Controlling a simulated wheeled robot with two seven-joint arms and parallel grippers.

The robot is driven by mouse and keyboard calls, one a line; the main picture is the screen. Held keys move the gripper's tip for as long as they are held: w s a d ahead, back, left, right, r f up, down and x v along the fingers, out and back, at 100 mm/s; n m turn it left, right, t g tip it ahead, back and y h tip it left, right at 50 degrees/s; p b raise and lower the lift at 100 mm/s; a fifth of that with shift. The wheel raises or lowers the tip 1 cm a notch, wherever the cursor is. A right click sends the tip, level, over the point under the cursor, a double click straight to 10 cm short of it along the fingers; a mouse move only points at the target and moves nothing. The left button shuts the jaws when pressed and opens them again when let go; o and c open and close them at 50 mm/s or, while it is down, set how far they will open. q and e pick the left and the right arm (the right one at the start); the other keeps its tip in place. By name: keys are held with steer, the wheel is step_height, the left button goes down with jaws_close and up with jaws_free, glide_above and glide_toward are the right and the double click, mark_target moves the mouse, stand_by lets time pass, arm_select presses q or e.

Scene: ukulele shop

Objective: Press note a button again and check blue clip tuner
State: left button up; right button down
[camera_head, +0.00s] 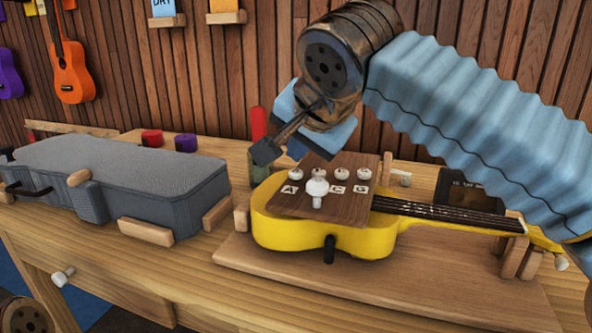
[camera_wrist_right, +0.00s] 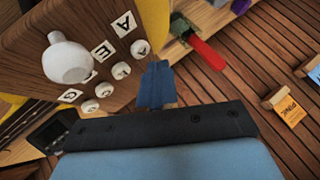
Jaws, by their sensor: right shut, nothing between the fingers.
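A brown wooden panel (camera_head: 300,203) with a row of white buttons and letter tiles lies over the body of a yellow ukulele (camera_head: 285,235). The A tile (camera_head: 290,188) is at the left end, with the note A button (camera_head: 296,173) behind it. In the right wrist view the A button (camera_wrist_right: 140,48) is close to the blue fingertips. My right gripper (camera_head: 266,150) is shut and empty, above and left of the A button, apparently not touching it. A white knob (camera_head: 317,187) stands on the panel. I cannot make out a blue clip tuner. My left gripper is not in view.
A grey instrument case (camera_head: 125,170) lies on the workbench at left. Red (camera_head: 152,138) and purple (camera_head: 186,142) round items sit behind it. A small dark screen (camera_head: 468,192) stands behind the ukulele neck. A red-topped item (camera_head: 258,122) stands near my gripper.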

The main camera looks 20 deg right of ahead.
mark_target(299, 174)
steer(key=shift+f, duration=0.1)
stand_by(0.3)
steer(key=shift+f+b, duration=0.35)
steer(key=shift+b, duration=0.05)
steer(key=shift+f+b, duration=0.45)
steer(key=shift+f, duration=0.1)
stand_by(0.6)
steer(key=shift+r, duration=0.1)
steer(key=shift+r+p, duration=0.9)
step_height(299, 174, up, 5)
steer(key=p, duration=0.4)
steer(key=shift+p, duration=0.35)
